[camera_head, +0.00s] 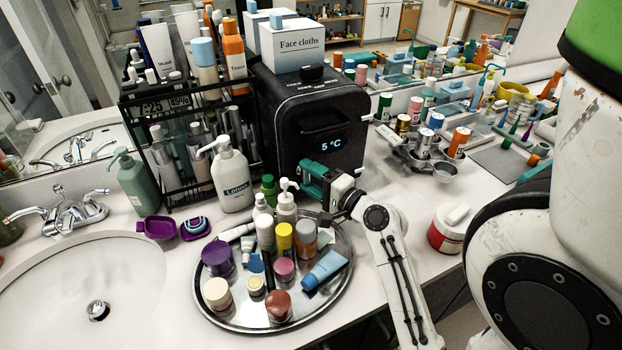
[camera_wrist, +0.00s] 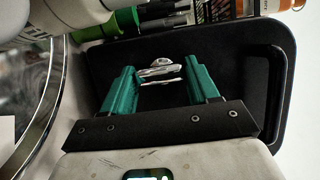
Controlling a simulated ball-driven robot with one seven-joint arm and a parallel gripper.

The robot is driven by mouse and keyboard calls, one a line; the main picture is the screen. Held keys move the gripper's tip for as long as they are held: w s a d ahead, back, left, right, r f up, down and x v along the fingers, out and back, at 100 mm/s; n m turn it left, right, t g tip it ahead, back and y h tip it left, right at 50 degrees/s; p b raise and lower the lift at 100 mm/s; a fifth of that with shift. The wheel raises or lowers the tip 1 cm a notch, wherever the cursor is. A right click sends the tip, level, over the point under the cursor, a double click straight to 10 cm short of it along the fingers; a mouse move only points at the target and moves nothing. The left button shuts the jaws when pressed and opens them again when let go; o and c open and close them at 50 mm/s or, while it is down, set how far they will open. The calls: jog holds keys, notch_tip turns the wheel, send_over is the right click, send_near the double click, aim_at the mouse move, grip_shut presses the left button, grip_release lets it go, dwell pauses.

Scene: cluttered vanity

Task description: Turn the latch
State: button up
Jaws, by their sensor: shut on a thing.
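The latch (camera_wrist: 162,71) is a small silver piece on the dark front of the black mini fridge (camera_wrist: 250,62). My gripper (camera_wrist: 160,78) has its teal fingers on either side of the latch and is shut on it. The latch looks roughly crosswise between the fingers; its exact angle is hard to tell. In the head view, my gripper (camera_head: 312,181) reaches the lower front of the black fridge (camera_head: 290,130), which shows 5 °C. The latch is hidden there behind my gripper. The fridge front looks closed.
A round silver tray (camera_head: 215,312) crowded with bottles and jars stands just in front of the fridge, close to my arm. A lotion bottle (camera_head: 231,180) and a black wire rack (camera_head: 165,192) are on the left. A red-and-white tub (camera_head: 447,236) stands on the right.

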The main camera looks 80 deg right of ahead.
dwell(0.4)
jog(key=o, duration=1.1)
jog(key=shift+c, duration=0.2)
jog(key=b+v, duration=0.3)
jog(key=v, duration=0.7)
jog(key=shift+s, duration=0.4)
jog(key=shift+a, duration=0.1)
